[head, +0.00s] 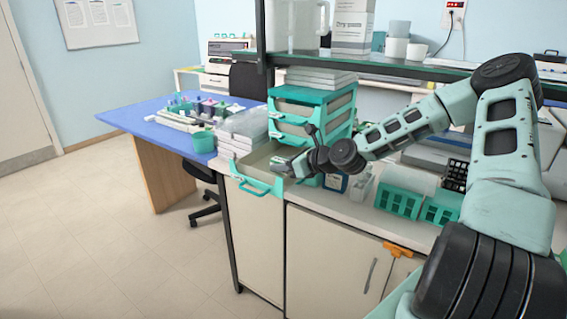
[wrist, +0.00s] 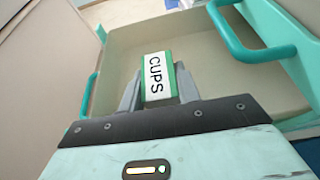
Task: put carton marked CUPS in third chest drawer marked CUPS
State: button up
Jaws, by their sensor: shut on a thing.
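The carton marked CUPS (wrist: 158,78), white and green, is held between the fingers of my gripper (wrist: 158,90) in the wrist view. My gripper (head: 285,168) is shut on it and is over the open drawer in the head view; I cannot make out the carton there. The teal-framed drawer chest (head: 316,87) stands on the counter. Its low drawer (head: 245,164) is pulled out toward the front, with a teal handle. The drawer's beige inside also shows behind the carton in the wrist view (wrist: 115,48). I cannot tell whether the carton touches the drawer floor. No drawer label is readable.
Stacked white boxes (head: 242,130) stand left of the chest. Teal racks (head: 398,201) and bottles stand to its right on the counter. A shelf (head: 400,66) runs above. In the wrist view, another teal handle (wrist: 245,40) juts near the right side.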

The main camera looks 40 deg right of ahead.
jog(key=shift+f, duration=0.2)
jog(key=o, duration=1)
jog(key=shift+f, duration=0.1)
jog(key=shift+c, duration=0.2)
jog(key=shift+r, duration=0.3)
jog(key=v, duration=1.2)
jog(key=shift+r, duration=0.35)
